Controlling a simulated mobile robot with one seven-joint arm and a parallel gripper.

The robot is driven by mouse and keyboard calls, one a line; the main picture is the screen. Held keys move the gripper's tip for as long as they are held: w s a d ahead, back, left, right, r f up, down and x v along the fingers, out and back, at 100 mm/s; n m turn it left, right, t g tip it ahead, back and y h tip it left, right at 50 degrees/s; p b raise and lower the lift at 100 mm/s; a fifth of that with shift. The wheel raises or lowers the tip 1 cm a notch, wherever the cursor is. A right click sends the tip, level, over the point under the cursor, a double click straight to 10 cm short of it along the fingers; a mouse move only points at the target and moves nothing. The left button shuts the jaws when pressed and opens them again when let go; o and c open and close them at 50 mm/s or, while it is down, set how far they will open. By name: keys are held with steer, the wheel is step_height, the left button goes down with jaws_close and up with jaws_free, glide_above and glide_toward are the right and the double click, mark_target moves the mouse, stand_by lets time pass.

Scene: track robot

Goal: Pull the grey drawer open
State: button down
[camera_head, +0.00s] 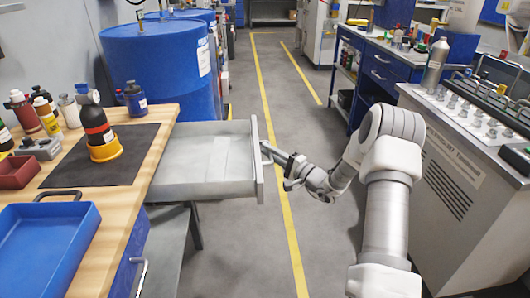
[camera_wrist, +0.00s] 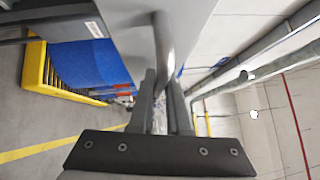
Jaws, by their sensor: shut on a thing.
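The grey drawer (camera_head: 256,165) stands well out from the wooden-topped bench on the left in the head view. Its inside is visible and looks empty. My gripper (camera_head: 274,154) is at the outer side of the drawer's front, on the right. In the wrist view my gripper (camera_wrist: 162,100) is shut on the drawer's grey bar handle (camera_wrist: 164,40), with a finger on each side of it. In the head view the handle is small and mostly hidden by the fingers.
The bench top (camera_head: 158,138) bears a black mat, a blue tray (camera_head: 45,245) and several bottles. Blue drums (camera_head: 160,70) stand behind the drawer. A grey cabinet (camera_head: 470,190) is on the right. The floor aisle (camera_head: 275,100) between has free room.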

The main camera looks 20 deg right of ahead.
steer(key=c, duration=1.2)
jaws_free()
steer(key=p+v, duration=0.3)
steer(key=v, duration=1.4)
steer(key=shift+s+d+f, duration=0.15)
steer(key=shift+s+d, duration=0.05)
